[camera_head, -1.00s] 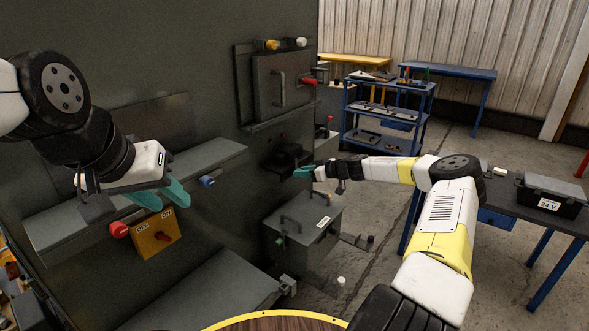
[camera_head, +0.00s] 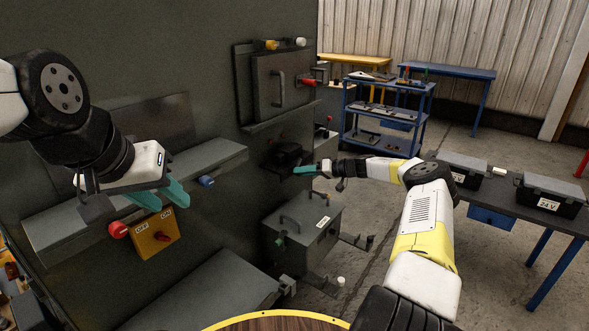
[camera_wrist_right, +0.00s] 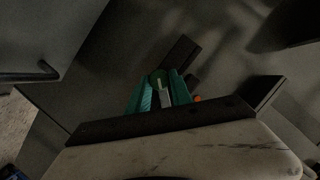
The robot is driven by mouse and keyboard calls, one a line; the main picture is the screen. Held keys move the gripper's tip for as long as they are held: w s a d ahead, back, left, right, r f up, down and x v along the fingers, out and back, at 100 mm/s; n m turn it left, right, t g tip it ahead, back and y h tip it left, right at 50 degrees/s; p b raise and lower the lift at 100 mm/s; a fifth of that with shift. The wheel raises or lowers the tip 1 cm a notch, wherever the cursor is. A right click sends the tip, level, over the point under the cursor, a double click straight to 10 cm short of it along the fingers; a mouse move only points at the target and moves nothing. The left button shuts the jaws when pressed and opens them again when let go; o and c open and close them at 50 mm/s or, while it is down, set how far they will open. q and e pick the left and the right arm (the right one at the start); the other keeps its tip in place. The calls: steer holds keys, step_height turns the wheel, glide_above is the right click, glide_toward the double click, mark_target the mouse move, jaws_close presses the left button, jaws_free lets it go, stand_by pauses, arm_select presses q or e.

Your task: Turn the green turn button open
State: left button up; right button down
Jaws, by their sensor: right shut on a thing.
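In the head view my right gripper (camera_head: 306,170) reaches left to the dark panel, just below a black housing. The turn button cannot be made out there. My left gripper (camera_head: 160,197) is open and empty, in front of the grey ledge and above the yellow ON/OFF box.
A grey hatch (camera_head: 281,82) with a handle is above my right gripper. A grey box (camera_head: 301,232) with handles is below it. Black cases stand on the blue table (camera_head: 507,197) at right; a blue cart (camera_head: 388,110) is behind.

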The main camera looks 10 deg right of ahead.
steer(key=shift+w+d+f+m+y, duration=0.15)
steer(key=shift+m+y, duration=0.85)
steer(key=shift+m, duration=1)
steer(key=shift+f+m+y, duration=0.15)
steer(key=shift+m+y, duration=0.85)
steer(key=shift+m, duration=1)
steer(key=c, duration=1.1)
jaws_free()
steer(key=shift+c, duration=0.2)
steer(key=shift+d, duration=0.1)
steer(key=v, duration=0.7)
steer(key=shift+d, duration=0.3)
